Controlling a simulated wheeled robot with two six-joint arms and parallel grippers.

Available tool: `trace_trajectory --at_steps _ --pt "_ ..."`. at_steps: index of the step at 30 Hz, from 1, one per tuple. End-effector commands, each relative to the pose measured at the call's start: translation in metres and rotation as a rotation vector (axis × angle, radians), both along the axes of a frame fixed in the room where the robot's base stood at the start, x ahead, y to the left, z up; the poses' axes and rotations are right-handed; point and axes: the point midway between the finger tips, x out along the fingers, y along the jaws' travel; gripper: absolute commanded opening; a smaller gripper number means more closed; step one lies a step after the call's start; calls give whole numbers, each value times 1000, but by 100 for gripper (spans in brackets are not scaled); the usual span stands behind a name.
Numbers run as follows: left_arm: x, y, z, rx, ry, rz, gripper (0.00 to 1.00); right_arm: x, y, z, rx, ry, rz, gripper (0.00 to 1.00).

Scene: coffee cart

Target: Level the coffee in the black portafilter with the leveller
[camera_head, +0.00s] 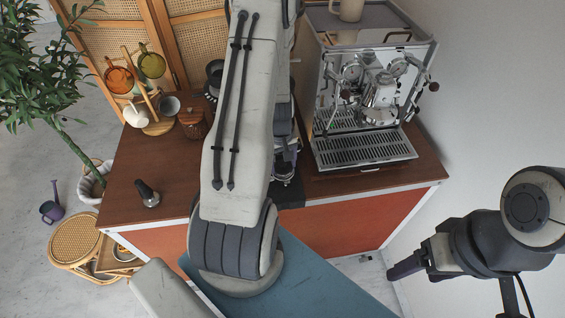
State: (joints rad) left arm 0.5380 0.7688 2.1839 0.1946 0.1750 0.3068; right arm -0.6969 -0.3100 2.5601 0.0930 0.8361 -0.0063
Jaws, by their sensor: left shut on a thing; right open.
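My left arm crosses the middle of the head view and hides much of the counter behind it. My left gripper (286,150) is partly visible past the arm's right side, low over the counter's front. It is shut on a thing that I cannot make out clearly. A small dark and metallic piece (284,178) shows just below it, at a black block (291,196) on the counter edge. I cannot tell the black portafilter and the leveller apart there. My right gripper (404,268) is open and empty, off the counter at the lower right.
The espresso machine (365,150) stands on the right of the wooden counter (125,185). A black-handled tool (147,194) stands upright at the left front. Bare counter lies around the tool.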

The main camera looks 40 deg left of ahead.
Motion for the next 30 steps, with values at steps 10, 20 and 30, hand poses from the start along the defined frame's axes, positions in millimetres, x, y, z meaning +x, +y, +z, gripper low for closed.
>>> trace_trajectory --at_steps 10,20,30 --pt "1 0 13 1 -2 0 4 0 0 12 0 0 0 73" --pt "1 0 23 1 -2 0 4 0 0 20 0 0 0 73" --pt "1 0 33 2 -2 0 4 0 0 29 0 0 0 73"
